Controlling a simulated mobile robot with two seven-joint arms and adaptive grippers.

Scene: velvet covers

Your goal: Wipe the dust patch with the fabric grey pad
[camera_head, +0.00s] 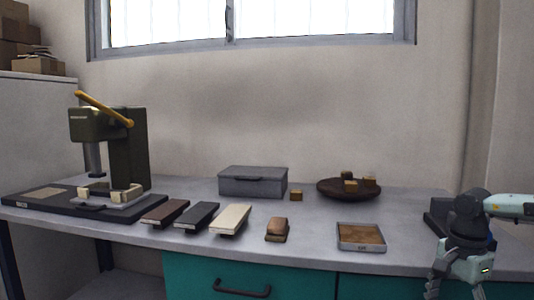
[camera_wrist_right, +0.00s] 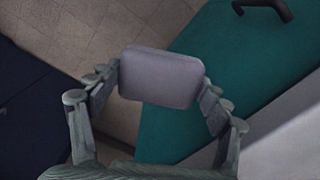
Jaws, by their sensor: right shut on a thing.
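My right gripper (camera_head: 456,289) is at the lower right of the head view, in front of the bench's right part, its fingers cut by the bottom edge. In the right wrist view, the right gripper (camera_wrist_right: 160,80) is shut on the grey pad (camera_wrist_right: 158,76), a rounded rectangular block between the two fingertips. Behind the pad show the floor and a teal cabinet front. The pad cannot be made out in the head view. I cannot clearly identify a dust patch on the bench. My left gripper is not in view.
The grey bench (camera_head: 310,252) holds a press (camera_head: 128,150) on the left, three long blocks, a brown brush-like block (camera_head: 277,230), a shallow tray (camera_head: 361,236), a grey box (camera_head: 253,181) and a round dark dish (camera_head: 348,192). A dark holder (camera_head: 440,215) stands near my right arm.

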